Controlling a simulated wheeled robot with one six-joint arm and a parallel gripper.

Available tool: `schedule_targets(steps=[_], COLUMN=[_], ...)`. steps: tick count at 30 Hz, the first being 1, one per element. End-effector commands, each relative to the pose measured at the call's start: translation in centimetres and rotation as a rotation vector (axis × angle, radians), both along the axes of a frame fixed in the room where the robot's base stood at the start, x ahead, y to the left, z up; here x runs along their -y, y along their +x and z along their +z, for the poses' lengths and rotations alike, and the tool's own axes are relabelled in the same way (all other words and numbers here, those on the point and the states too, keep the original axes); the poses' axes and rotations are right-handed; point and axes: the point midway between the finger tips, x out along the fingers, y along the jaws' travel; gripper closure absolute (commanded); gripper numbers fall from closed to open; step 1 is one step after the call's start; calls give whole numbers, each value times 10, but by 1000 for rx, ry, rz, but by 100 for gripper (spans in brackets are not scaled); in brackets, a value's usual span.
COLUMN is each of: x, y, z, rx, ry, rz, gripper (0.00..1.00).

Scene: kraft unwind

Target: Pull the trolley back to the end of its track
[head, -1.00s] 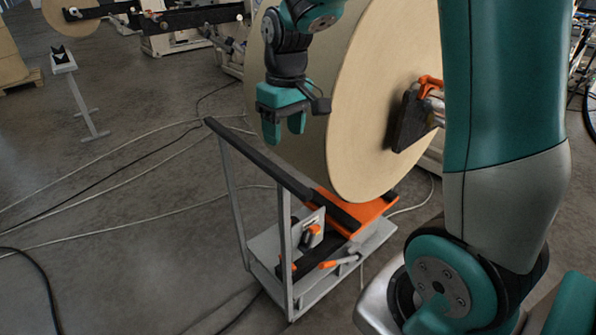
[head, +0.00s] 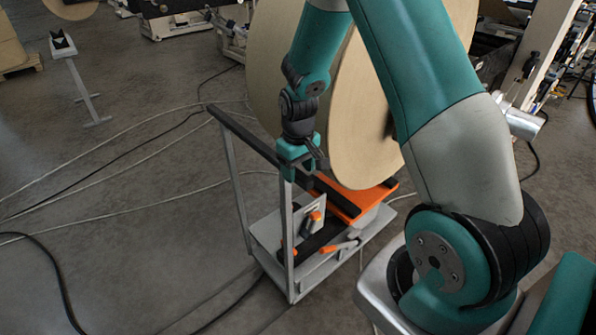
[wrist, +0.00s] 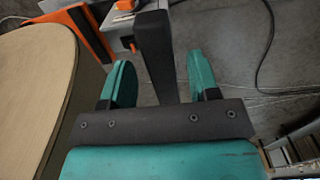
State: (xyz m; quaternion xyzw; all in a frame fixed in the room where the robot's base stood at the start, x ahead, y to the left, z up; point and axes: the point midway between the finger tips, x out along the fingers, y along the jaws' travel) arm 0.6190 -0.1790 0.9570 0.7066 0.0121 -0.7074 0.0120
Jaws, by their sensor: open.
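The trolley has a grey frame and base (head: 268,238), an orange top (head: 345,203) and a black handle bar (head: 238,132) on two grey posts. It stands at the foot of a large kraft roll (head: 360,125). My gripper (head: 300,176) is at the bar's near end, above the near post. In the wrist view my gripper (wrist: 160,62) is open, with the black bar (wrist: 156,45) running between its two teal fingers. Gaps show on both sides of the bar. My gripper hides part of the bar's near end in the head view.
A grey stand (head: 78,75) is at the far left. Cables (head: 130,195) lie across the floor left of the trolley. Machine frames line the back, and a pallet (head: 20,64) is at the far left edge. The floor left of the trolley is otherwise open.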

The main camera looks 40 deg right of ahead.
Motion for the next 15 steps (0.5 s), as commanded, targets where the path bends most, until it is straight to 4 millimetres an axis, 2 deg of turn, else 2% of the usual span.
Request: schedule_targets(steps=[6, 14, 15], x=[0, 0, 0], y=[0, 0, 0], z=[-15, -16, -16], rx=[1, 2, 2], ry=[0, 0, 0], rz=[0, 0, 0], gripper=[44, 44, 51])
